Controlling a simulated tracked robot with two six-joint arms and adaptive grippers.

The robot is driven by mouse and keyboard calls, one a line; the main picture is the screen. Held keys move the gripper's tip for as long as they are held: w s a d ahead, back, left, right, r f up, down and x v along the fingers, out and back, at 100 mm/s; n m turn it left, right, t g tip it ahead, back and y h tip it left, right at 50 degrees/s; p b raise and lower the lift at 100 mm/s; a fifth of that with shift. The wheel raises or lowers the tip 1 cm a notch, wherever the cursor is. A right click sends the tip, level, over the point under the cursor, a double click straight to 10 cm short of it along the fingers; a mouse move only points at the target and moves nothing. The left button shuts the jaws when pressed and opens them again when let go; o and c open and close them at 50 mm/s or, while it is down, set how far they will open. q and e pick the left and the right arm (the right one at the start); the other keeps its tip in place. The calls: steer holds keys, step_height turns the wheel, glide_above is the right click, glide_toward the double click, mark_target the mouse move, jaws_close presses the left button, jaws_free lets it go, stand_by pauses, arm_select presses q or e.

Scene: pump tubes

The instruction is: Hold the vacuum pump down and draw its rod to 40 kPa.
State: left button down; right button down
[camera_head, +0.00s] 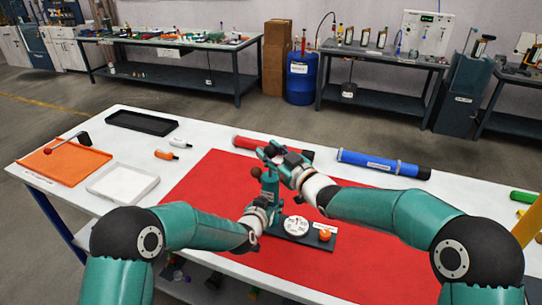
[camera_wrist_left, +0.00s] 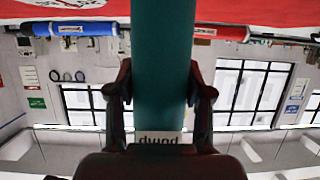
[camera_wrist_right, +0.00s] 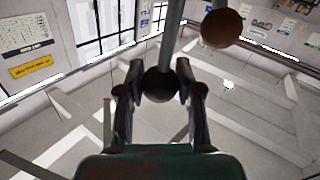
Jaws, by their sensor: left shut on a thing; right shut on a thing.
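The vacuum pump has a teal barrel (camera_head: 270,186) standing upright on a dark base on the red mat (camera_head: 208,180). On the base are a white round gauge (camera_head: 296,226), its needle too small to read, and an orange knob (camera_head: 325,235). My left gripper (camera_wrist_left: 159,92) is shut around the teal barrel (camera_wrist_left: 161,50), above its "pump" label. My right gripper (camera_wrist_right: 160,84) is shut on a dark ball knob (camera_wrist_right: 160,85) at the end of a grey rod (camera_wrist_right: 167,45). A brown ball (camera_wrist_right: 222,28) is beside it; in the head view my right gripper partly hides the pump's top.
A red tube (camera_head: 250,143) and a blue tube (camera_head: 384,164) lie behind the pump. An orange tray (camera_head: 62,168), a white tray (camera_head: 122,199) and a black tray (camera_head: 141,123) are on the left. Green and yellow items lie at the far right.

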steer(key=c, duration=0.7)
jaws_free()
steer(key=shift+r, duration=0.1)
steer(key=shift+c, duration=0.2)
steer(key=v, duration=1.2)
arm_select(q)
steer(key=shift+c, duration=1.9)
jaws_free()
steer(key=shift+s, duration=0.1)
